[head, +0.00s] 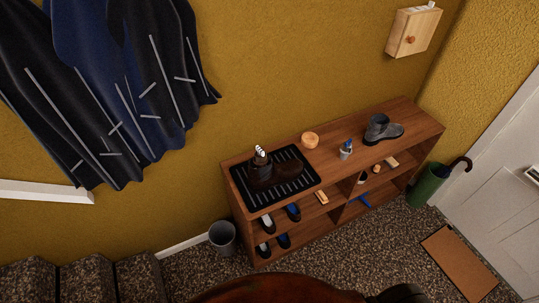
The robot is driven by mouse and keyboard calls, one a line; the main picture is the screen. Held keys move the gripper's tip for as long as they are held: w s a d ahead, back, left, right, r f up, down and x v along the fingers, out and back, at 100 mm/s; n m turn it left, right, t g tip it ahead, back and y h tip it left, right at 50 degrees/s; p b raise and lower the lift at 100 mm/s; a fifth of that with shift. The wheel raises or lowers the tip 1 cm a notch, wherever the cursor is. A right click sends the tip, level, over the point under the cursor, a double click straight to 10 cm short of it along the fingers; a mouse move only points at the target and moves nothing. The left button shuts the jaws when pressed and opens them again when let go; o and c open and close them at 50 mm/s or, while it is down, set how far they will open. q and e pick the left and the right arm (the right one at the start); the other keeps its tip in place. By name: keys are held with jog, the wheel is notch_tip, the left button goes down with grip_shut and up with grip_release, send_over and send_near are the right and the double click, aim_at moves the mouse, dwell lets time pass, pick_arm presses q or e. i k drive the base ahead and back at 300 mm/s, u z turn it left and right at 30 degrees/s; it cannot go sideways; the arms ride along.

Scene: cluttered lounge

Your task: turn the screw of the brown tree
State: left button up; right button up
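A dark brown boot (276,176) stands on a black ribbed tray (313,180) at the left end of the wooden shelf unit's top. A small pale and dark piece (260,154) shows at the top of the boot's shaft. It may be part of a shoe tree, but it is too small to make out a screw. No separate brown tree can be told apart from the boot. Neither of my grippers is in view.
Shoes and brushes fill the shelves below. A grey bin (223,238) and green umbrella stand (428,185) flank it. Floor in front is partly clear.

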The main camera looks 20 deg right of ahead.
aim_at(259, 150)
jog(key=z, duration=1.05)
jog(key=i, duration=0.7)
jog(key=u, duration=0.55)
